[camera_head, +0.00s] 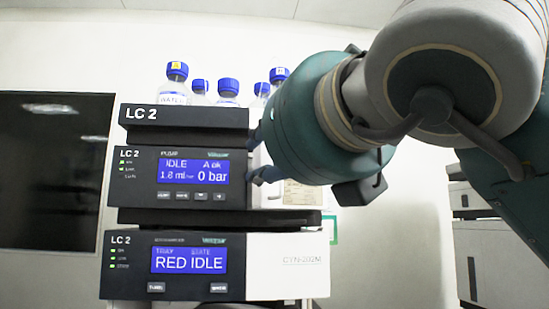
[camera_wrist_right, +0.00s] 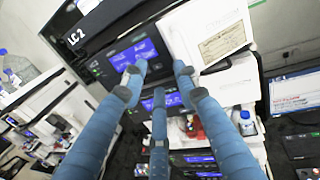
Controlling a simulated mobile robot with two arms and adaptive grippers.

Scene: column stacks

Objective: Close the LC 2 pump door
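Contact is unclear. My left gripper is out of view.
Above the pump is a black tray (camera_head: 184,116) with several blue-capped bottles (camera_head: 177,84). Below is another LC 2 module (camera_head: 186,262) reading RED IDLE, with a white right side (camera_head: 287,272). A dark screen (camera_head: 50,170) stands left.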

